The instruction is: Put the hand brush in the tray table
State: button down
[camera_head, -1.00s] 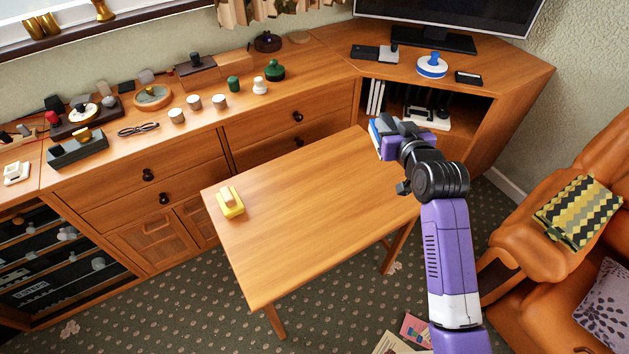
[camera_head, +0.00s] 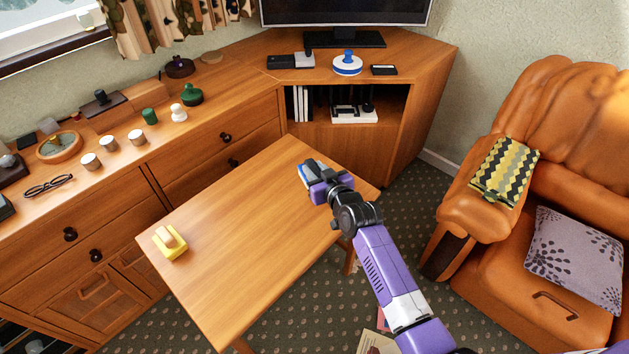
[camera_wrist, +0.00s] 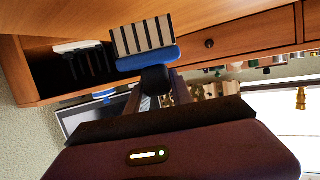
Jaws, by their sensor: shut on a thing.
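The hand brush is blue with pale and dark striped bristles; it shows in the head view (camera_head: 303,177) and the wrist view (camera_wrist: 148,60). My gripper (camera_head: 316,174) is shut on it; in the wrist view the dark fingers (camera_wrist: 156,80) meet at its blue body. The wooden table (camera_head: 240,245), which I take as the tray table, stands in the middle of the head view. The brush shows over its far right part; I cannot tell whether it touches the top. My gripper hides part of the brush.
A yellow block with a wooden grip (camera_head: 170,242) sits at the table's left end. The table's middle is bare. A long cabinet (camera_head: 110,210) with small items runs behind. An orange armchair (camera_head: 570,120) with a zigzag cloth (camera_head: 505,170) stands at right.

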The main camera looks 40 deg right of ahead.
jog(key=shift+f+b, duration=0.5)
jog(key=shift+f, duration=1.5)
jog(key=shift+f, duration=0.15)
jog(key=c, duration=1.1)
grip_release()
